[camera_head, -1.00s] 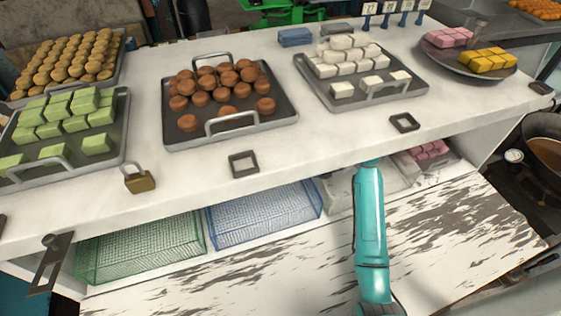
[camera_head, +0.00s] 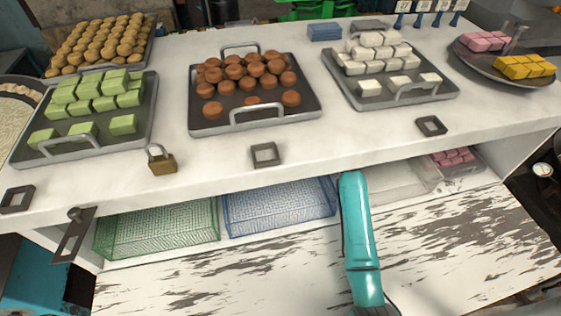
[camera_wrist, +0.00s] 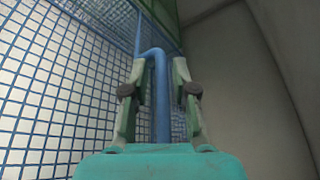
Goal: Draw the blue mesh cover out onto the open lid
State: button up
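The blue mesh cover (camera_head: 280,207) sits on the shelf under the counter, right of a green mesh cover (camera_head: 157,230). The open lid (camera_head: 440,235), a worn white board with dark patches, lies flat in front of the shelf. In the wrist view, blue mesh (camera_wrist: 50,90) fills the left side, and a blue bent bar (camera_wrist: 161,95) stands between the two fingers of my gripper (camera_wrist: 161,68). The fingers look spread, with gaps beside the bar. In the head view, the counter edge and my teal arm hide my gripper.
The counter edge (camera_head: 300,175) overhangs the shelf. A clear container (camera_head: 390,185) and a box of pink cubes (camera_head: 452,158) stand right of the blue cover. Trays of sweets and a padlock (camera_head: 161,160) are on the counter. The lid is bare apart from my arm above it.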

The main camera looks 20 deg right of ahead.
jog(key=shift+w+a+f, duration=0.1)
jog(key=shift+w+a, duration=0.1)
jog(key=shift+a, duration=0.2)
grip_shut()
jog(key=shift+s, duration=0.15)
